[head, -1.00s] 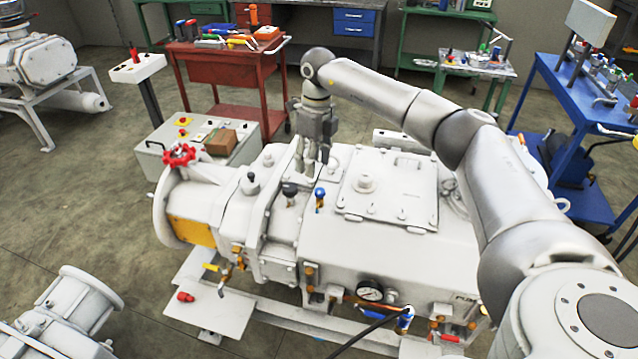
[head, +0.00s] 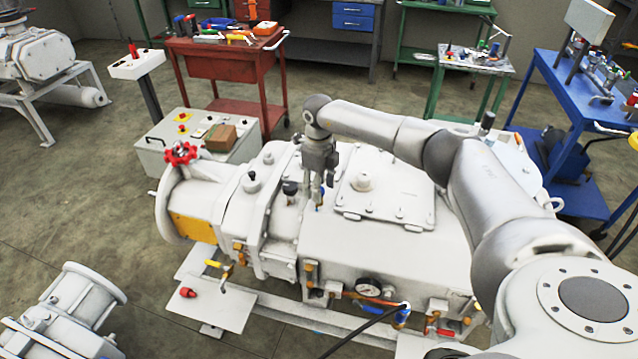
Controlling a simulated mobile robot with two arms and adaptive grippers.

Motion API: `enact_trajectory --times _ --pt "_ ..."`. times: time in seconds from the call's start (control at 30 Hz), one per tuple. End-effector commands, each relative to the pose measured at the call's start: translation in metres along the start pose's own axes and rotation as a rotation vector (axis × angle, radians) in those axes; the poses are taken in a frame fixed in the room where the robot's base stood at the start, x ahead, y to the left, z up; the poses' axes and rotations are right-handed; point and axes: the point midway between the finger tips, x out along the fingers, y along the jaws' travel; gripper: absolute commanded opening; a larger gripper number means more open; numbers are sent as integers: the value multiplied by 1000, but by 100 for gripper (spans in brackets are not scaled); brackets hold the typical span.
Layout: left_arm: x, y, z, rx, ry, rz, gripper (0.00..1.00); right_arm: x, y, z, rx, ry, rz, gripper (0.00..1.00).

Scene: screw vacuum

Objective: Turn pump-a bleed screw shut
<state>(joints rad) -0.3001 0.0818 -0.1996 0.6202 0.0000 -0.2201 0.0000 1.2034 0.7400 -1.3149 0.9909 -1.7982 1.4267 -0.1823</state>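The large white pump (head: 375,245) fills the middle of the head view. A small blue-and-brass fitting (head: 319,204) stands on its top, and I cannot tell whether it is the bleed screw. My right gripper (head: 319,196) points down at this fitting and partly hides it. Its fingertips are at or right beside the fitting. Whether they touch or grip it is not clear. A black knob (head: 290,189) stands just left of the gripper, and another dark-topped knob (head: 251,175) is further left. My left gripper is not in view.
A flat bolted cover (head: 388,200) lies right of the gripper. A red handwheel (head: 180,154) is at the pump's left end. A gauge (head: 368,287) and a black hose (head: 360,332) are at the front. Tool carts stand behind.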

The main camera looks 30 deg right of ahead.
Motion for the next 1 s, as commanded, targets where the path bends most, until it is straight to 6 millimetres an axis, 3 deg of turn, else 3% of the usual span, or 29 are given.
enact_trajectory --times 0.2,0.53,1.0 --pt "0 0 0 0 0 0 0 0 0 0 0 0 0 47" --pt "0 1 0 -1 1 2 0 0 0 0 0 0 0 4" --pt "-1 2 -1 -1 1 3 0 0 0 0 119 -1 1 4"
